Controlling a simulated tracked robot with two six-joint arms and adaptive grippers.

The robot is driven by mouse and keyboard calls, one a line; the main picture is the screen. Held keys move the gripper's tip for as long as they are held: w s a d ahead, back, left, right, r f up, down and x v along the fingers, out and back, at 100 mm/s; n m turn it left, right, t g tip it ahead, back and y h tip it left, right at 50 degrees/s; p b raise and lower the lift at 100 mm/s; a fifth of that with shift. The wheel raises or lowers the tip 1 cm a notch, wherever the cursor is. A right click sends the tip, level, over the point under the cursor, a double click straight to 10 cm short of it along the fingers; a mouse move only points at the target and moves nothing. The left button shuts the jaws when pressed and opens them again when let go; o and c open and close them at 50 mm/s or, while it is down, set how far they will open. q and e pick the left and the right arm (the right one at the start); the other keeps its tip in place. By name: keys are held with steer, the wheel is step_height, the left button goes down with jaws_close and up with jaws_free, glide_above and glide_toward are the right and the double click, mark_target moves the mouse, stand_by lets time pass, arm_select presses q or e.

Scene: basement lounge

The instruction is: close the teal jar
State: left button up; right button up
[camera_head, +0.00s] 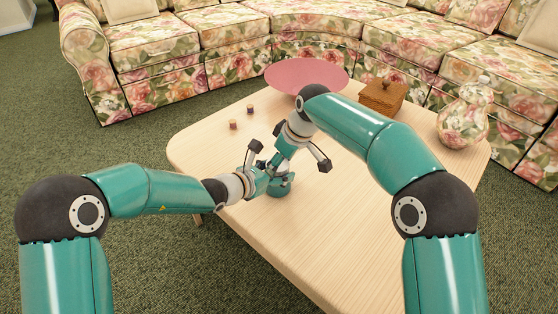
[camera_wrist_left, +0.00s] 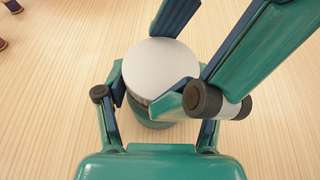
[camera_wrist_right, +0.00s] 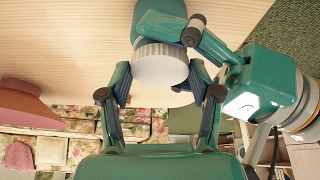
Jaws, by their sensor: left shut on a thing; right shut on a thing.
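The teal jar (camera_head: 279,190) stands upright on the light wooden table, mostly hidden by my grippers in the head view. A white ridged lid (camera_wrist_right: 160,65) sits at the jar's mouth; how far it is screwed on cannot be told. In the left wrist view the lid (camera_wrist_left: 158,68) is a plain white disc covering the jar's top. My left gripper (camera_head: 272,181) is shut on the jar's teal body (camera_wrist_left: 150,118) from the left. My right gripper (camera_wrist_right: 161,82) is shut on the lid from above, its fingers on either side of the rim.
Two small dark-and-light cylinders (camera_head: 233,124) (camera_head: 250,109) stand near the table's left edge. A pink bowl (camera_head: 305,72), a brown woven box (camera_head: 383,96) and a floral vase (camera_head: 465,118) stand farther back and right. The table's front right (camera_head: 370,240) is clear. A floral sofa curves behind.

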arm_select(q)
steer(key=shift+s+f, duration=0.1)
steer(key=shift+f, duration=0.15)
arm_select(e)
steer(key=shift+f, duration=0.45)
arm_select(q)
jaws_close()
arm_select(e)
steer(key=m+h, duration=0.1)
steer(key=m, duration=0.1)
steer(key=shift+s+a+m, duration=0.1)
steer(key=shift+m, duration=0.3)
steer(key=m+t+h, duration=0.1)
steer(key=m, duration=0.3)
steer(key=shift+a, duration=0.1)
steer(key=o, duration=0.7)
steer(key=shift+c, duration=0.2)
steer(key=shift+r, duration=0.15)
